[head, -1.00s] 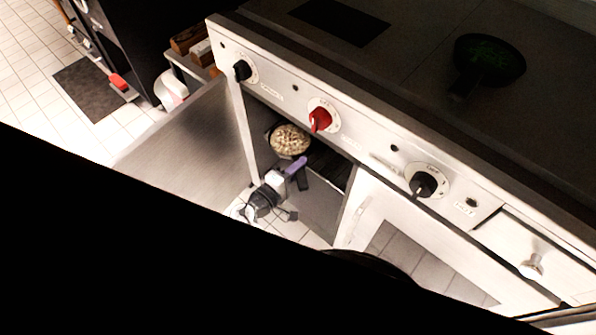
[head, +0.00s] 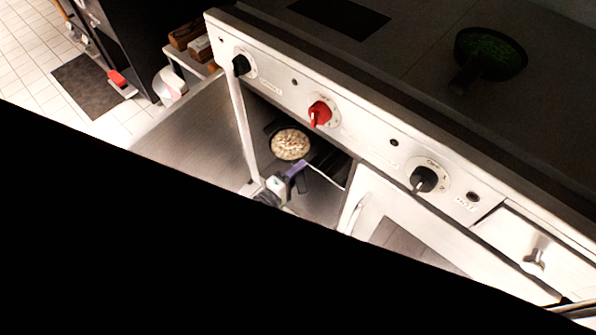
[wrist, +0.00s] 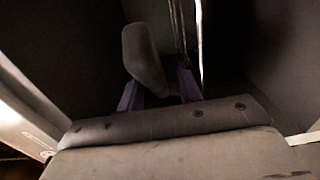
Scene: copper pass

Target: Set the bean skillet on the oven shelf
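The bean skillet (head: 290,144), a dark pan full of pale beans, is level inside the open oven compartment below the red knob. My gripper (head: 294,174) reaches into the opening from below left, at the skillet's near side. In the wrist view its purple fingers (wrist: 160,92) stand on either side of a grey handle (wrist: 144,55), shut on it as far as I can see. The oven shelf (head: 328,168) shows as dark rack bars right of the skillet. I cannot tell whether the pan's underside touches it.
A second, glazed door (head: 400,235) is at the right. The stove top holds a dark pan with green contents (head: 490,54). A black shape covers the lower head view.

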